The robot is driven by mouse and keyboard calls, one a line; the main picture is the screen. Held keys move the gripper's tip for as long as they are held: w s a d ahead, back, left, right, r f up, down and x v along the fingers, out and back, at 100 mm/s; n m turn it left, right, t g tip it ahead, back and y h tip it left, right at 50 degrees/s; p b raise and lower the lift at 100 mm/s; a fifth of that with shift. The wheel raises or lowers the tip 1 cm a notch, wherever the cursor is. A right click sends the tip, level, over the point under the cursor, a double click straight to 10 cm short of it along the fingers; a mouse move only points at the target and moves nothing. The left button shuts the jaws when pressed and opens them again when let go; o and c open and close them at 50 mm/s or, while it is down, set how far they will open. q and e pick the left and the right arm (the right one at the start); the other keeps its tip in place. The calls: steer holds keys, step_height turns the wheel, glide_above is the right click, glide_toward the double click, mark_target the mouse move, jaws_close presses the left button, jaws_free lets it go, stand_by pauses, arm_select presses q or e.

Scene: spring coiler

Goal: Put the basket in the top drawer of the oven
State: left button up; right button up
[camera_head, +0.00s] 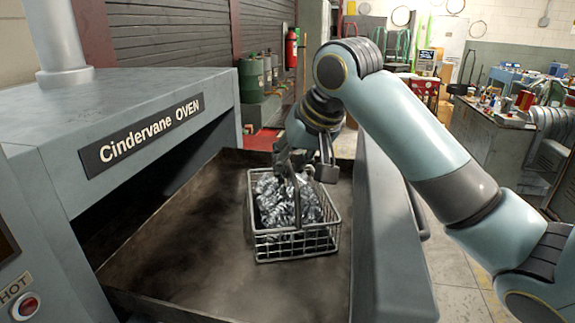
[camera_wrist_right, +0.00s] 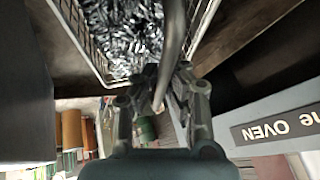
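The wire basket (camera_head: 297,245), filled with crumpled-looking silvery metal pieces, is inside the pulled-out oven drawer (camera_head: 190,262), near its outer side. It looks upright and seems to rest on the drawer floor. Its handle stands up over the middle. My right gripper (camera_head: 306,168) is at the top of the handle, fingers pointing down and spread apart. In the right wrist view, the handle passes between the fingers of the gripper (camera_wrist_right: 163,85), which look open around it; contact is unclear. The basket (camera_wrist_right: 88,48) fills the top of that view. My left gripper is not in view.
The grey oven (camera_head: 110,125), with a "Cindervane OVEN" label, stands at the left, its opening dark behind the drawer. The thick drawer front (camera_head: 385,240) is at the right. A cluttered workbench (camera_head: 490,135) and green barrels (camera_head: 251,80) stand farther back. The drawer floor left of the basket is clear.

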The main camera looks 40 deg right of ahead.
steer(key=o, duration=0.4)
steer(key=shift+r, duration=0.1)
steer(key=b+v, duration=0.1)
steer(key=v, duration=1.1)
